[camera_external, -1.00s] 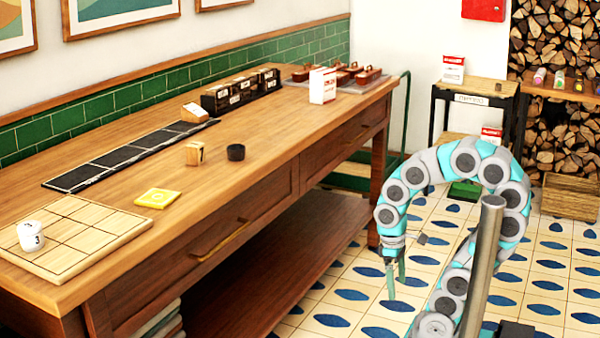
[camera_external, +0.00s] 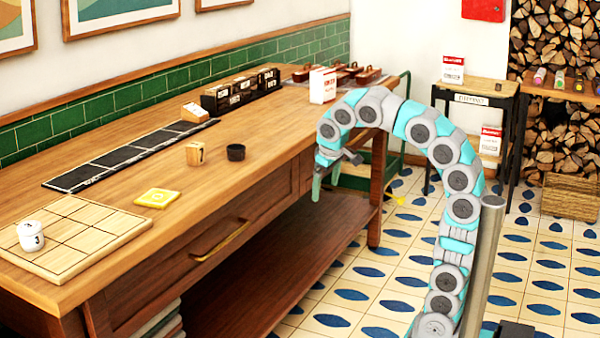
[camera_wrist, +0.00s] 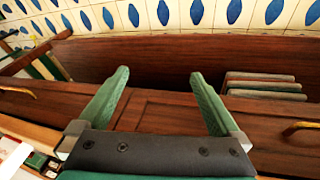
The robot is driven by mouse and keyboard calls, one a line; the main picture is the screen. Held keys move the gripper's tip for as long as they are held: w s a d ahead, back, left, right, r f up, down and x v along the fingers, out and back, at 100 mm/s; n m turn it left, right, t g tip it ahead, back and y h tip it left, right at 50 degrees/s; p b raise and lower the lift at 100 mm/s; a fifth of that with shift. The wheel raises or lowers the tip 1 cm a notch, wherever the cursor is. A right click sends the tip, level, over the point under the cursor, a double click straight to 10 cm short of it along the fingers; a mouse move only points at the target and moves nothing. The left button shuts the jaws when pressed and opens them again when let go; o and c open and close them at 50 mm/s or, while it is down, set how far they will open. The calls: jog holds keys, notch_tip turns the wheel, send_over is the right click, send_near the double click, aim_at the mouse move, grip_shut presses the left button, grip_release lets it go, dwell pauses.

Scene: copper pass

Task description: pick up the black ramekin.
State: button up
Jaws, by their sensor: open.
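The black ramekin (camera_external: 236,152) sits upright on the wooden counter (camera_external: 270,120), right of a small wooden block marked 7 (camera_external: 195,154). My gripper (camera_external: 317,188) hangs in front of the counter's front edge, to the right of the ramekin and apart from it. In the wrist view my gripper (camera_wrist: 155,95) is open and empty, its two green fingers spread wide. That view shows the counter's dark wooden front and lower shelf; the ramekin is not in it.
A yellow square tile (camera_external: 157,198) and a gridded board (camera_external: 75,235) with a white numbered piece (camera_external: 31,236) lie on the counter. A black strip (camera_external: 130,155) runs behind. A white-and-red box (camera_external: 322,85) stands at the far end.

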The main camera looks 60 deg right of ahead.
jog(key=w+d+r+m+t+h, duration=0.2)
jog(key=w+r, duration=0.8)
jog(key=r, duration=0.3)
jog(key=n+t+y+p, duration=0.2)
jog(key=y+p, duration=0.1)
jog(key=y, duration=0.1)
send_near(238, 145)
jog(key=a, duration=0.3)
jog(key=shift+x, duration=0.85)
jog(key=shift+s+d+f+b+x, duration=0.1)
jog(key=shift+s+b+x, duration=0.05)
jog(key=shift+x, duration=1)
jog(key=shift+s+d+f+b+x, duration=0.1)
jog(key=shift+d+b+x, duration=0.1)
jog(key=shift+x, duration=0.95)
jog(key=shift+s+d+b+x, duration=0.1)
jog(key=shift+s+b+x, duration=0.05)
jog(key=shift+x, duration=1)
jog(key=c, duration=1.4)
jog(key=shift+c, duration=0.2)
jog(key=shift+r, duration=0.15)
